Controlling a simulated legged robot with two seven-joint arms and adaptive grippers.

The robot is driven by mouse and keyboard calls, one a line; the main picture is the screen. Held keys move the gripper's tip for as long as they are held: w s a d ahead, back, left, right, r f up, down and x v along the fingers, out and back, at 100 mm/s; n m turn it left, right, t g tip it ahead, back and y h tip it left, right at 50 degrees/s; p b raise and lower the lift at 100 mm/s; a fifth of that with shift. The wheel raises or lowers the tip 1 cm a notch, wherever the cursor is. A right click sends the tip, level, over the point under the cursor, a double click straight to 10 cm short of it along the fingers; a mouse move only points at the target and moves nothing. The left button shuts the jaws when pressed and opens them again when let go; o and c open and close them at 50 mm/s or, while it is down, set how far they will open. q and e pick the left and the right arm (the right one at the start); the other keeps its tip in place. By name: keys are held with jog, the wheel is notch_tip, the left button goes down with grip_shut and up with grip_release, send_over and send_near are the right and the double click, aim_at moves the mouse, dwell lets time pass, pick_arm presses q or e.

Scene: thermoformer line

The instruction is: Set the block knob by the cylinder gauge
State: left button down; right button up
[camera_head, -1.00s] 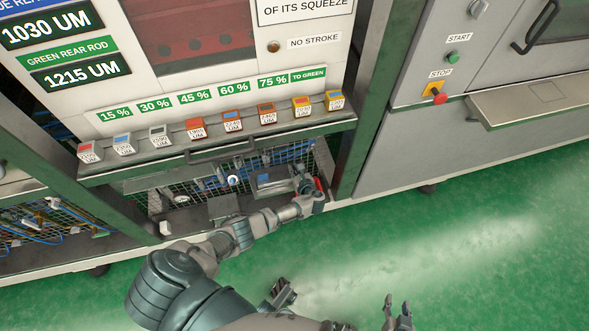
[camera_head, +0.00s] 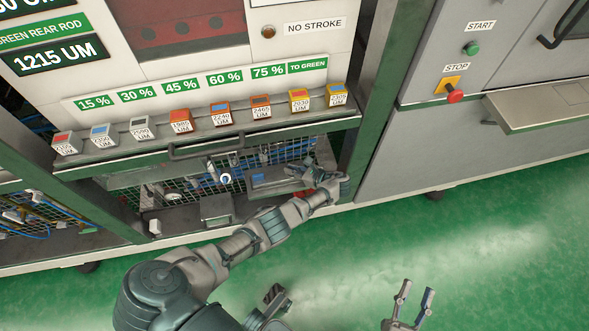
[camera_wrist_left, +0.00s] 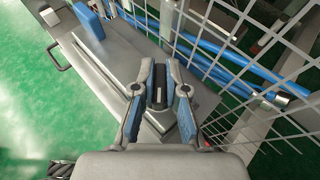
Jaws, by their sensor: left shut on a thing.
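My left gripper (camera_head: 312,175) reaches into the open bay under the panel, at its right end. In the left wrist view its fingers (camera_wrist_left: 160,80) are closed around a small dark knob-like piece (camera_wrist_left: 157,97), just above a grey metal ledge. The fingers hide part of this piece. A small round fitting with a pale blue face (camera_head: 225,178) sits in the bay to the left of the gripper; I cannot tell whether it is the cylinder gauge. My right gripper (camera_head: 412,302) is open and empty over the green floor, at the bottom of the head view.
A row of labelled blocks (camera_head: 221,117) stands on the shelf above the bay. A dark handle (camera_head: 205,147) projects from the shelf front. Wire mesh (camera_wrist_left: 240,65) and blue tubes (camera_wrist_left: 205,65) lie close beside the left gripper. A red stop button (camera_head: 455,96) is at right.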

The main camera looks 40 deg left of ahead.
pick_arm(q)
jog(key=shift+w+d, duration=0.1)
dwell(0.3)
jog(key=c, duration=1.2)
grip_release()
jog(key=shift+d, duration=0.1)
jog(key=v, duration=1.2)
